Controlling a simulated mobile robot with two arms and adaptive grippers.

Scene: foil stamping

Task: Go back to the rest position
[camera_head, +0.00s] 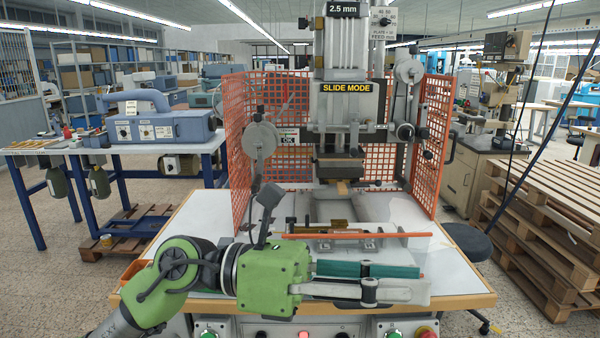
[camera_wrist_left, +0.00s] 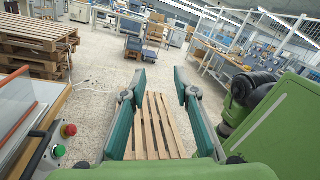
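My left gripper (camera_head: 421,279) reaches in from the left in the head view, pointing right across the front of the machine table. Its green body and teal-padded fingers hide part of the table's front edge. In the left wrist view the two fingers (camera_wrist_left: 160,78) stand apart with nothing between them; only the floor and a distant pallet show through the gap. My left gripper is open and empty. My right gripper is in neither view. The foil stamping machine (camera_head: 346,105) stands behind the left gripper.
An orange mesh guard (camera_head: 236,140) flanks the machine. A white table (camera_head: 195,215) with wooden edging lies below it. Control buttons (camera_head: 425,332) sit on the front. Stacked pallets (camera_head: 545,225) stand at right. A blue-legged bench (camera_head: 110,148) stands at left. Open floor (camera_wrist_left: 105,70) shows in the wrist view.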

